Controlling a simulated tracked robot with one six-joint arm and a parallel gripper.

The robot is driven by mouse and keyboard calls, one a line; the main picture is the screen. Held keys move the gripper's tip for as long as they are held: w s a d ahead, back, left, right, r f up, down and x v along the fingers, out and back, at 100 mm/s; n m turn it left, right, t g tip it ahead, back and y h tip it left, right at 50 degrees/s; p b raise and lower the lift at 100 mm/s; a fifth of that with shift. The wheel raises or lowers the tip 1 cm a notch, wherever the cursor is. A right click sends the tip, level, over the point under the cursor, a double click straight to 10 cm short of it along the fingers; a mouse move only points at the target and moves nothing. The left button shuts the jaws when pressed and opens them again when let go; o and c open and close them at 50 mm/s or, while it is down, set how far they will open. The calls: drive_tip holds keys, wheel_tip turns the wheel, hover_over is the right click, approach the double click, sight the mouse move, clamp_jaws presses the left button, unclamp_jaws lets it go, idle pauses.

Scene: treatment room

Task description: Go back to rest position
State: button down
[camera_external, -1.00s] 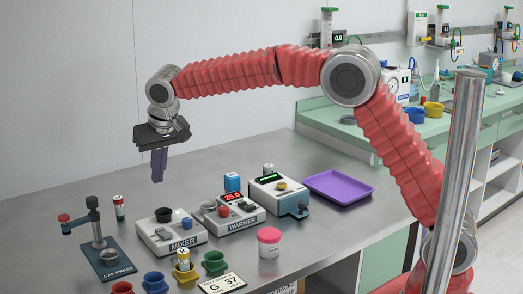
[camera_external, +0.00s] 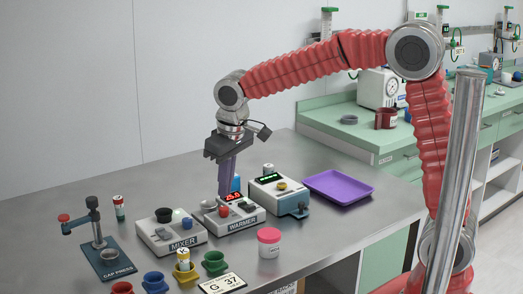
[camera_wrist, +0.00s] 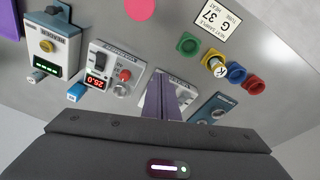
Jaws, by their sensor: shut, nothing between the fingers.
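My gripper (camera_external: 226,180) has dark purple fingers and points down, above and just behind the warmer (camera_external: 234,215). The fingers are together and hold nothing. In the wrist view the shut fingers (camera_wrist: 161,98) reach up over part of the mixer (camera_wrist: 181,88), hiding some of it. The warmer (camera_wrist: 113,75), with its red display and red knob, lies left of the fingers there. My red arm reaches in from the right and bends down at the wrist. Whether the fingertips touch anything is hard to tell, but they appear clear of the devices.
The mixer (camera_external: 172,238) and cap press (camera_external: 107,258) stand left, a device with a green display (camera_external: 279,190) right. A purple tray (camera_external: 338,187), pink-lidded jar (camera_external: 269,242) and coloured cups (camera_external: 215,262) are around.

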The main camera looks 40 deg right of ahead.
drive_tip(key=s+d+r+m+t, duration=0.1)
drive_tip(key=s+d+r+m, duration=0.1)
drive_tip(key=s+d, duration=0.8)
drive_tip(key=s+d+r+m+t, duration=0.1)
drive_tip(key=s+d+r+t, duration=0.1)
drive_tip(key=s+d, duration=0.9)
drive_tip(key=d+r, duration=0.1)
drive_tip(key=d, duration=0.2)
drive_tip(key=shift+s+r+m, duration=0.15)
drive_tip(key=shift+r+m, duration=0.25)
idle(1.8)
